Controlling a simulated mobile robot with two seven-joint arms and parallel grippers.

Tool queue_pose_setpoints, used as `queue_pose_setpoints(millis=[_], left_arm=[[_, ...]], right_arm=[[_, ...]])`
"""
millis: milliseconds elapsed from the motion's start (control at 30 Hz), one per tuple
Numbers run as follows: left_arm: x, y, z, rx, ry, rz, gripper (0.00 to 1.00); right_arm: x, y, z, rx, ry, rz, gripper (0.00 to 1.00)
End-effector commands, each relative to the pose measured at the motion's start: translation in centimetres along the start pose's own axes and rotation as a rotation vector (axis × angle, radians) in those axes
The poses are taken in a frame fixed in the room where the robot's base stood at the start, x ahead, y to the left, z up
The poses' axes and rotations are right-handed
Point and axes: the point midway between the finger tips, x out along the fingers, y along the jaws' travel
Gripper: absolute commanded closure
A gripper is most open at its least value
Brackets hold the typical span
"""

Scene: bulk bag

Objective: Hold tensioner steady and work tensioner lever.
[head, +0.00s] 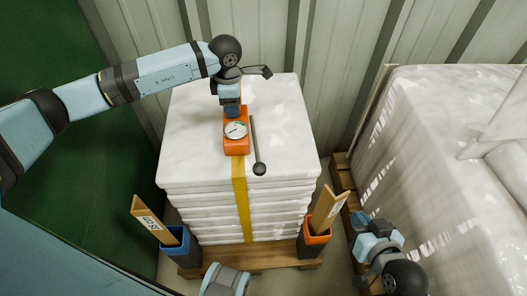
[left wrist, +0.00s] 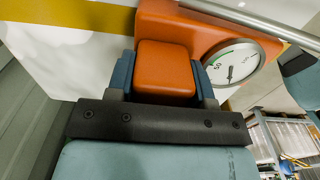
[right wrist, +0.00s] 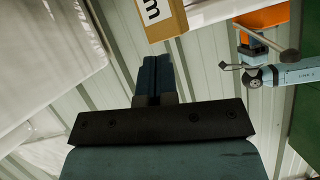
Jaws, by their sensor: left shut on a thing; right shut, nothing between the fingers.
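The orange tensioner (head: 237,147) with a round dial gauge (head: 236,130) sits on top of the white bag stack, on a yellow strap (head: 241,200). Its lever (head: 254,140) is a thin grey rod with a dark knob, lying along the tensioner's right side. My left gripper (head: 232,110) is shut on the tensioner's orange block, which shows between the fingers in the left wrist view (left wrist: 165,68). The gauge (left wrist: 233,65) is beside it there. My right gripper (head: 360,224) is low at the right, away from the tensioner, and its fingers (right wrist: 157,75) are together and empty.
The white stack (head: 190,130) stands on a wooden pallet (head: 230,258). A blue holder (head: 183,250) and an orange holder (head: 313,243) with wooden boards flank its front. A large wrapped load (head: 430,140) stands right, a corrugated wall (head: 345,60) behind.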

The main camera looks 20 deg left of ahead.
Motion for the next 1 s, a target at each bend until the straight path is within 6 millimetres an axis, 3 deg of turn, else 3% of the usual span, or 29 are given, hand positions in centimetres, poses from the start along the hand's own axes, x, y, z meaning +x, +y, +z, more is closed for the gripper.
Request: queue_pose_setpoints(millis=[33,200,433,700,1000], left_arm=[[-0.1,0.0,0.0,0.000,0.000,0.001,0.97],[-0.1,0.0,0.0,-0.001,0.000,0.001,0.97],[-0.1,0.0,0.0,-0.001,0.000,0.001,0.97],[-0.1,0.0,0.0,-0.001,-0.001,0.001,0.97],[-0.1,0.0,0.0,-0.001,-0.001,0.001,0.97]], right_arm=[[1.3,-0.9,-1.8,-0.019,0.001,-0.048,1.00],[4.3,-4.2,-6.3,-0.095,-0.030,-0.212,1.00],[6.4,-9.1,-11.8,-0.258,-0.101,-0.438,1.00],[6.5,-14.0,-16.7,-0.525,-0.228,-0.676,1.00],[4.6,-16.8,-20.8,-0.874,-0.423,-0.876,1.00]])
